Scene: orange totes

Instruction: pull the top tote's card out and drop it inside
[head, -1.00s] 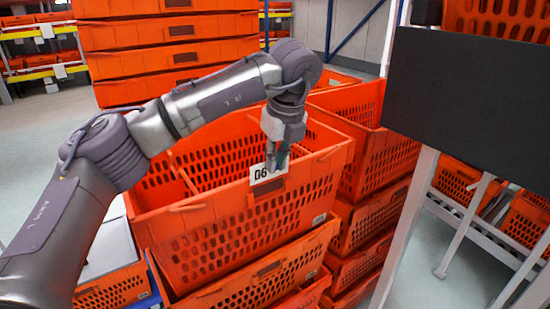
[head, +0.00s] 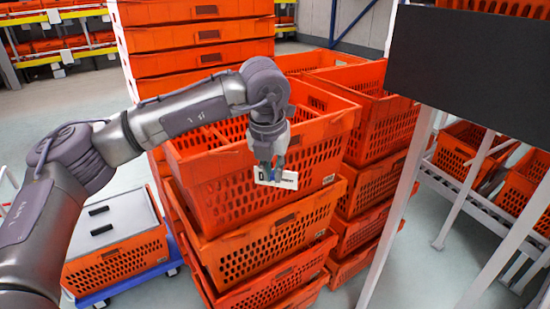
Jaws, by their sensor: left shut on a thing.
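The top tote (head: 215,205) is orange with slotted walls and stands on a stack of similar totes. Its open top faces up, and the part of the inside that I see looks empty. My left gripper (head: 268,170) hangs in front of the tote's near wall, pointing down. It is shut on the white card (head: 288,181), which has dark print partly covered by the fingers. The card is out in front of the wall, below the rim, and looks clear of its holder. My right gripper is not in view.
More tote stacks (head: 380,135) stand directly behind and to the right. A dark panel (head: 460,75) on pale posts is at the right. A tote with a grey lid (head: 115,225) sits on a blue dolly at the left. Floor shows at far left.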

